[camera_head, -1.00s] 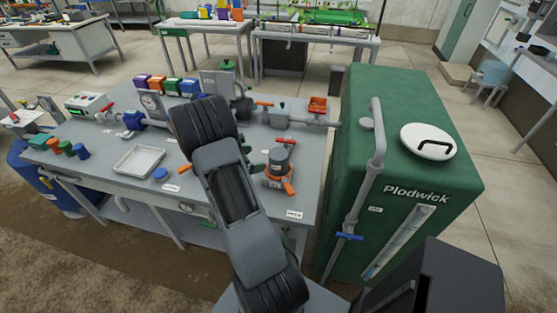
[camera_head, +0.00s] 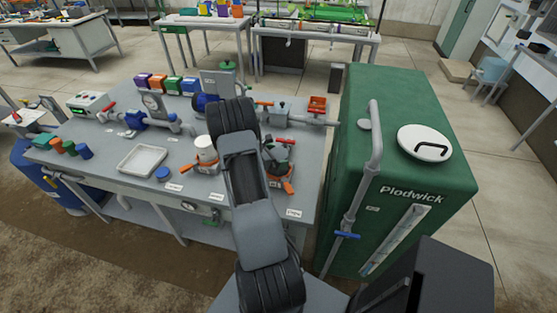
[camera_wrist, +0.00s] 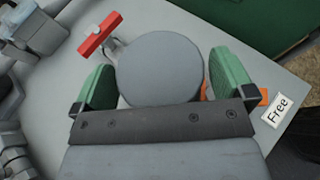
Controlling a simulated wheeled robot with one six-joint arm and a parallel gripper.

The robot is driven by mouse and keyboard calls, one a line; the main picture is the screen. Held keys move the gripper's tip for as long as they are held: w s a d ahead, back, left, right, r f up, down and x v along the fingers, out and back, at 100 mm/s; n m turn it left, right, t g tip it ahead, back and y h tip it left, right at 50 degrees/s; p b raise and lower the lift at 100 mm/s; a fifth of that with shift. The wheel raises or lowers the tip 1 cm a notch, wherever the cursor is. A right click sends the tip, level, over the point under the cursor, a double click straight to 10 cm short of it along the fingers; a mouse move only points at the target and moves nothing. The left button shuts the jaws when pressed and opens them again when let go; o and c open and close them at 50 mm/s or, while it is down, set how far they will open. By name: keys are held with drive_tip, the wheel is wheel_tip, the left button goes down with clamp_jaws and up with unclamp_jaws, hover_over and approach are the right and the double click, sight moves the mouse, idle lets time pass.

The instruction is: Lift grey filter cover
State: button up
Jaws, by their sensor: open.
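The grey filter cover (camera_wrist: 160,68) is a round grey disc, seen from above in the wrist view. My gripper (camera_wrist: 164,84) is open, with one green finger on each side of the cover and narrow gaps in the picture. I cannot tell whether the fingertips are level with it. In the head view my arm partly hides the grey filter (camera_head: 279,156) on the bench; the fingers are hard to make out there.
A red-handled valve (camera_wrist: 100,34) stands close beside the cover. A white-topped filter (camera_head: 205,150) stands left of my arm. The green tank (camera_head: 400,150) rises close on the right.

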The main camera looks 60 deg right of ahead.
drive_tip(key=shift+c, duration=0.2)
drive_tip(key=c, duration=0.7)
drive_tip(key=shift+r, duration=0.1)
drive_tip(key=shift+c, duration=0.2)
wheel_tip(320, 180, up, 12)
idle(0.4)
